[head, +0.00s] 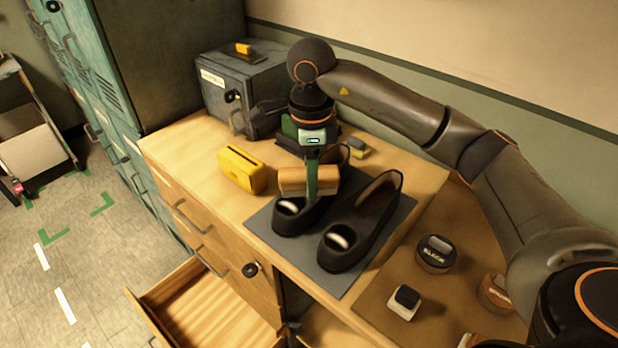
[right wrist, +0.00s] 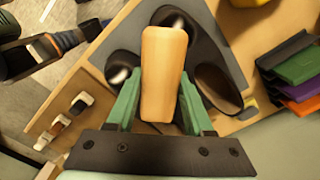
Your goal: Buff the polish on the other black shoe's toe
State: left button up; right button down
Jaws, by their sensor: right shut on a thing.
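Two black shoes lie side by side on a grey mat (head: 262,216), toes toward the front. The left shoe (head: 290,222) and the right shoe (head: 345,250) each have a pale, shiny patch on the toe. My right gripper (head: 311,185) points down and is shut on a tan, block-shaped brush (head: 295,181), which also fills the middle of the right wrist view (right wrist: 163,75). The brush is over the left shoe, behind its toe patch, hiding part of the shoe. I cannot tell whether they touch. My left arm appears at the upper left of the right wrist view; its fingers are unclear.
A yellow box (head: 241,170) stands left of the mat, and a grey metal box (head: 232,95) stands behind. A black-labelled tin (head: 434,254) and a small white-and-black block (head: 404,303) lie to the right. A drawer (head: 205,305) stands open in front.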

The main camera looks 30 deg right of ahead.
notch_tip(320, 180, up, 2)
jog(key=shift+r+p, duration=0.1)
jog(key=shift+p, duration=0.35)
dwell(0.3)
